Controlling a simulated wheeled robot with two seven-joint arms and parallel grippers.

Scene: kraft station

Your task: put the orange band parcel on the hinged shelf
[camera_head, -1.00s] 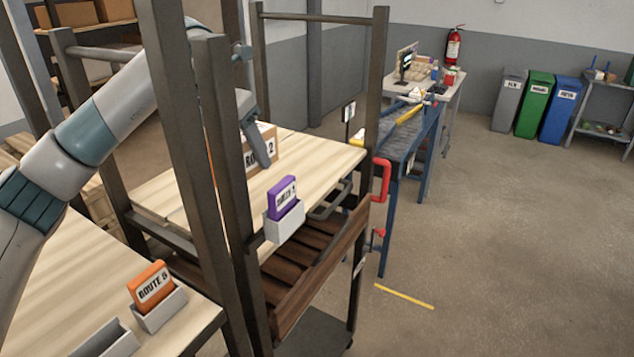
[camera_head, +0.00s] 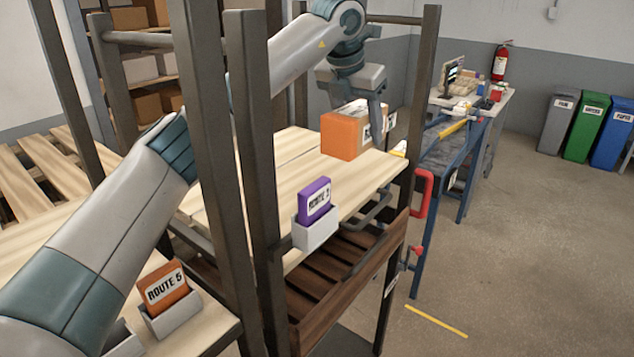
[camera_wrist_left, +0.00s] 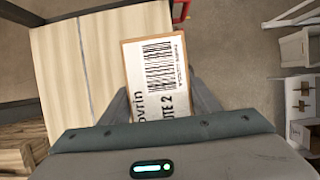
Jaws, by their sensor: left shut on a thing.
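The orange band parcel (camera_head: 345,135) is a cardboard box with an orange end and a white label; its label reads "UTE 2" in the left wrist view (camera_wrist_left: 160,75). My left gripper (camera_head: 376,115) is shut on it from above. In the head view the parcel appears over the far right part of a pale wooden shelf (camera_head: 290,185), which I take for the hinged shelf; the gap below the parcel is hard to judge. The shelf also shows at left in the left wrist view (camera_wrist_left: 85,60). My right gripper is not in view.
Dark rack posts (camera_head: 250,150) stand in front of the shelf. A purple Route 2 card (camera_head: 314,200) sits in a holder on its front edge, above a brown slatted tray (camera_head: 330,300). A red clamp handle (camera_head: 422,195) is at right. An orange Route 5 card (camera_head: 163,286) stands nearer.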

